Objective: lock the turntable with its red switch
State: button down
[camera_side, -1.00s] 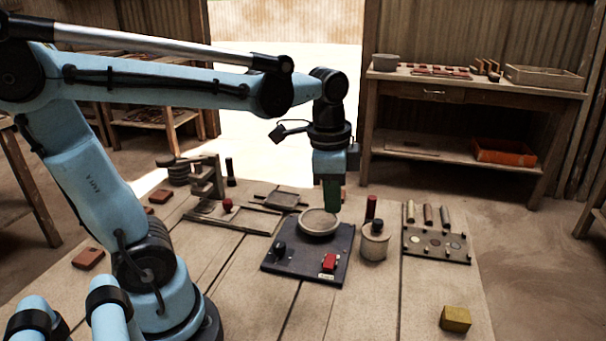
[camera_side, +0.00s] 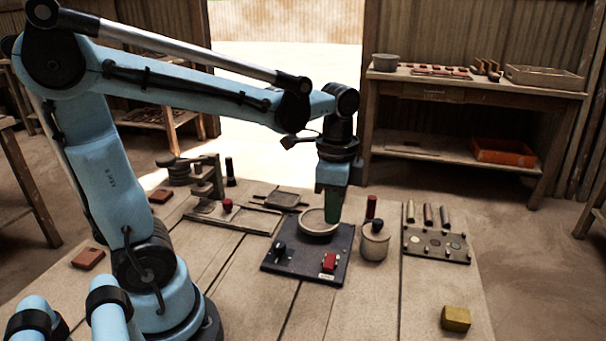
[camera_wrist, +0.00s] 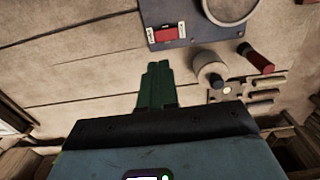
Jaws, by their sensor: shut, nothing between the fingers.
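The turntable is a round pale disc (camera_side: 318,223) at the back of a dark base plate (camera_side: 300,268); part of its rim (camera_wrist: 230,20) shows at the top of the wrist view. The red switch (camera_side: 329,261) sits on the base's front right corner. In the wrist view the red switch (camera_wrist: 167,33) lies between two small pale labels, their lettering too small to read. My gripper (camera_side: 333,220) has green fingers, shut and empty, by the disc's right side in the side view. In the wrist view my gripper (camera_wrist: 157,66) points toward the switch with a gap between.
A dark knob (camera_side: 279,248) stands on the base's left. A round canister (camera_side: 374,243) and a red cylinder (camera_side: 371,207) stand close right of the base. A pegged board (camera_side: 437,246) is farther right. A yellow block (camera_side: 455,319) lies front right; the table around it is clear.

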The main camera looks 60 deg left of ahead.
aim_at(330, 264)
notch_tip(330, 264, down, 11)
jog(key=shift+r, duration=0.1)
dwell(0.6)
jog(key=shift+s+f, duration=0.1)
jog(key=shift+f, duration=0.15)
dwell(0.4)
jog(key=shift+w+a+r, duration=0.3)
jog(key=shift+w+a, duration=0.2)
jog(key=shift+w, duration=0.05)
jog(key=shift+r, duration=0.1)
